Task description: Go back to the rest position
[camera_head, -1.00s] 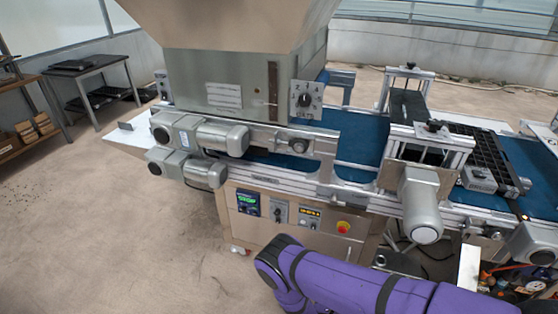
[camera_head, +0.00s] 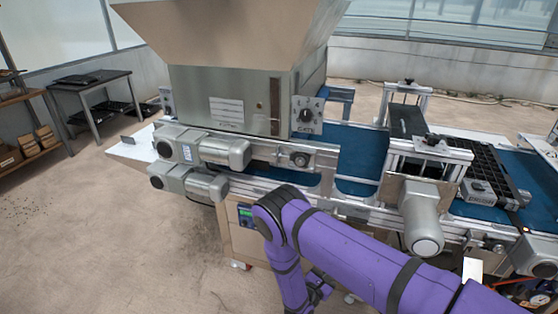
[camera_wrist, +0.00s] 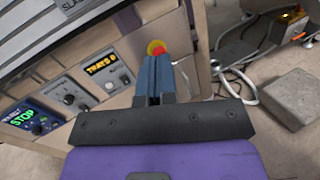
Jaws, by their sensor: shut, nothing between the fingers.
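My gripper (camera_wrist: 158,62) shows in the wrist view with its two blue-grey fingers together and nothing between them. Its fingertips overlap the red and yellow emergency button (camera_wrist: 157,46) in that picture; I cannot tell how far apart they are. The control panel of the seeder also shows a lit green STOP display (camera_wrist: 24,118), knobs and an orange TRAYS display (camera_wrist: 104,67). In the head view my purple arm bends downward in front of the seeder cabinet and hides most of the panel. Part of the green display (camera_head: 246,215) stays visible at its left.
The seeder's blue conveyor belt (camera_head: 360,150) runs behind my arm, with grey motors (camera_head: 421,215) jutting toward me. A black tray (camera_head: 490,170) lies on it at right. A grey block (camera_wrist: 294,98) and cables lie on the floor. Open floor (camera_head: 130,230) is at left.

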